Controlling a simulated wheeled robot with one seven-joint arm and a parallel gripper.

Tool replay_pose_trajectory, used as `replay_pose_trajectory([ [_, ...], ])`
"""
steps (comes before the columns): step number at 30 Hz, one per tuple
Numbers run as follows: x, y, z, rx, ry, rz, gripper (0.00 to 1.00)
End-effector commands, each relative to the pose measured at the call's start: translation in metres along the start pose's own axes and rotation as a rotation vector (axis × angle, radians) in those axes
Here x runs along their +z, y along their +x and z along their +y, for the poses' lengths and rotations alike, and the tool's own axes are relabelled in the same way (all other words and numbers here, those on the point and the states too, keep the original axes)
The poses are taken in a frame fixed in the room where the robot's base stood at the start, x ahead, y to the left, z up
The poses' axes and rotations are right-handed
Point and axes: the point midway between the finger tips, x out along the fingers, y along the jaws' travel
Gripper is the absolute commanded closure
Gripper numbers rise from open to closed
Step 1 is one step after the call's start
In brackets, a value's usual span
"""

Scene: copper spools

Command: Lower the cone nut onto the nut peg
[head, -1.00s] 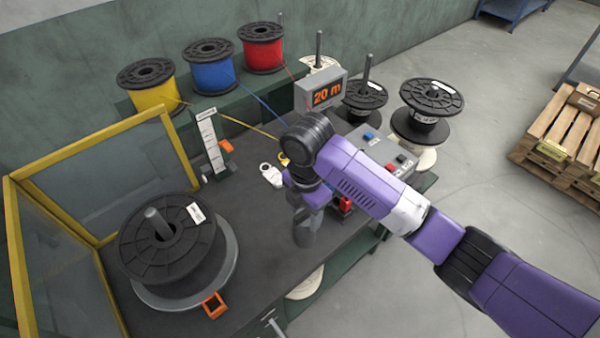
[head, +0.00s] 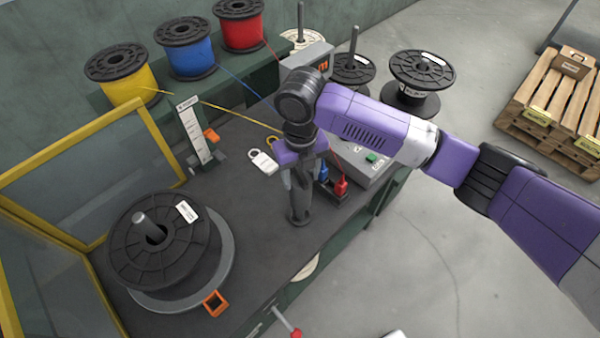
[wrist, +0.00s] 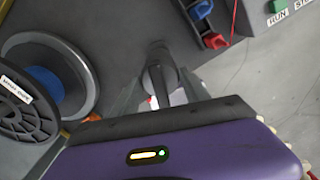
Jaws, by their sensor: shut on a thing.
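My gripper (head: 298,190) points down over the dark bench top, right of the big black spool (head: 150,245). Its fingers are shut on a dark grey cone nut (head: 299,207), which hangs below them in the head view. In the wrist view the nut (wrist: 159,75) shows as a dark rounded piece between the two grey fingers of my gripper (wrist: 162,95). I cannot make out the nut peg apart from the nut, nor tell whether the nut touches anything below it.
A blue clip (head: 323,172) and a red clip (head: 341,186) stand close right of my gripper, by a grey control box (head: 365,165). An orange square piece (head: 216,303) sits by the spool. Bare bench lies between spool and gripper.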

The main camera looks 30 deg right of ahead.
Motion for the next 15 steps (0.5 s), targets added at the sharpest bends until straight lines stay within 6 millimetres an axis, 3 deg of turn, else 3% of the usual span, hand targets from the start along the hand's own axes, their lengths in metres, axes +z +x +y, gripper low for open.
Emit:
replay_pose_trajectory([
  [15, 0.000, 0.032, 0.000, 0.000, 0.002, -0.001, 1.00],
])
